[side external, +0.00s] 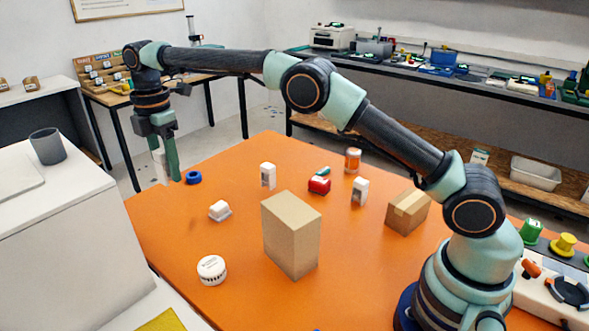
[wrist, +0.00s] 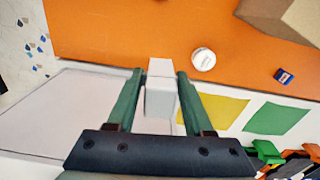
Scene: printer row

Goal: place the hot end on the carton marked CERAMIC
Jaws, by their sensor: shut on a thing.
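My gripper (side external: 166,163) is raised at the far left end of the orange table. Its green fingers are shut on a pale white block (wrist: 161,88), which shows between the fingertips in the wrist view. I cannot tell whether this block is the hot end. Two small upright white cartons, one (side external: 267,176) near the table's middle and one (side external: 360,191) further right, stand apart from my gripper. A low white box (side external: 220,211) lies nearer. No CERAMIC marking is readable on any of them.
A tall brown box (side external: 290,235) stands mid-table, a smaller brown box (side external: 408,212) to its right. A white round tub (side external: 212,270), blue ring (side external: 194,177), red item (side external: 319,185) and orange-lidded jar (side external: 352,160) are spread about. A white cabinet (side external: 50,225) flanks the table's left.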

